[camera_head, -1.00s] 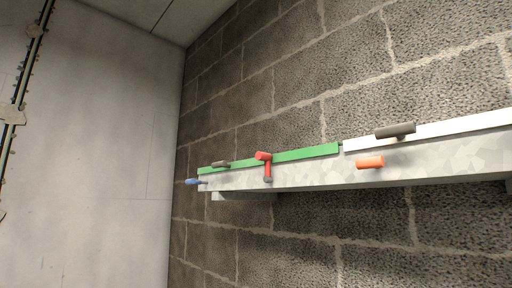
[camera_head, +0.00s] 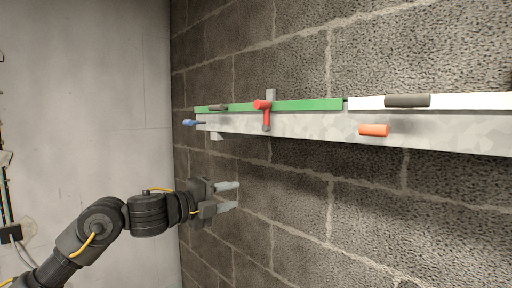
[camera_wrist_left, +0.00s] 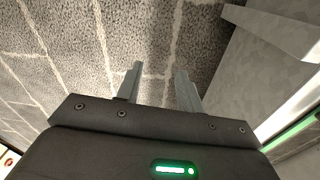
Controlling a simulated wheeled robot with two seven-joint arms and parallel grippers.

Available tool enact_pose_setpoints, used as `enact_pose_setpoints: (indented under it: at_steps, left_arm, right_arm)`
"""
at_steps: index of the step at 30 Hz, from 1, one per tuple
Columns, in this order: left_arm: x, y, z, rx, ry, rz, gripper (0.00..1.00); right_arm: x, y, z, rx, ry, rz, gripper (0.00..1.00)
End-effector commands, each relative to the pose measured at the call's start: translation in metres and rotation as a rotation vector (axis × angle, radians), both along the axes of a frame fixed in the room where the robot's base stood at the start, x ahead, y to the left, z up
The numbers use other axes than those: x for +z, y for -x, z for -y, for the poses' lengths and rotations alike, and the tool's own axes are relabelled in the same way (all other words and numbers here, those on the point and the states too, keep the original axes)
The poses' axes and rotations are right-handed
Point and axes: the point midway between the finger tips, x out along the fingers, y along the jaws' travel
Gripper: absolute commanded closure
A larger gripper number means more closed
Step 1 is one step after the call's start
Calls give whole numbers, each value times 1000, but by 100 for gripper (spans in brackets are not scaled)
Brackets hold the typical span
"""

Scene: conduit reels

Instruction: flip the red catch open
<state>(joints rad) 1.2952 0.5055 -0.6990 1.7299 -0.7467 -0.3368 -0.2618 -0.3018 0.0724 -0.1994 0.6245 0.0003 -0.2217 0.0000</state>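The red catch (camera_head: 265,110) sits on the grey metal conduit channel (camera_head: 310,124), over the edge of its green lid (camera_head: 305,104). It has a red head at the top and a short red arm hanging down to a dark end. My left gripper (camera_head: 237,196) is below and left of the catch, apart from it and from the channel. Its two pale fingers are spread with nothing between them. In the left wrist view the open fingers (camera_wrist_left: 160,85) face the block wall, and the channel (camera_wrist_left: 270,65) passes at the right. The catch is not clear in that view. My right gripper is not in view.
A white lid (camera_head: 460,101) with a dark handle (camera_head: 407,100) covers the channel's right part. An orange handle (camera_head: 374,130) sticks out of the front. A blue handle (camera_head: 190,122) is at the left end, and another dark handle (camera_head: 218,107) lies on the green lid. The wall below is clear.

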Motion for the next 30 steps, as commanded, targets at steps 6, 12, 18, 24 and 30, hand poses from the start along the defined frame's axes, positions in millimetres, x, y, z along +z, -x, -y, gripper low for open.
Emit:
enact_pose_setpoints:
  at_steps: [6, 12, 18, 24, 30]
  left_arm:
    - [145, 108, 11, -51, -373, 444, 63]
    - [198, 176, 4, -20, -639, 723, 63]
    - [215, 205, -5, 14, -770, 850, 63]
    - [216, 209, -6, 21, -795, 872, 63]
    - [220, 197, 6, 16, -792, 868, 63]
  right_arm:
    - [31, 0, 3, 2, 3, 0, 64]
    - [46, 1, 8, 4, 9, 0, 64]
    - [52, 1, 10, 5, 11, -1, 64]
    - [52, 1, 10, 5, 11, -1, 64]
    - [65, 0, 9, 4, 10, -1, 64]
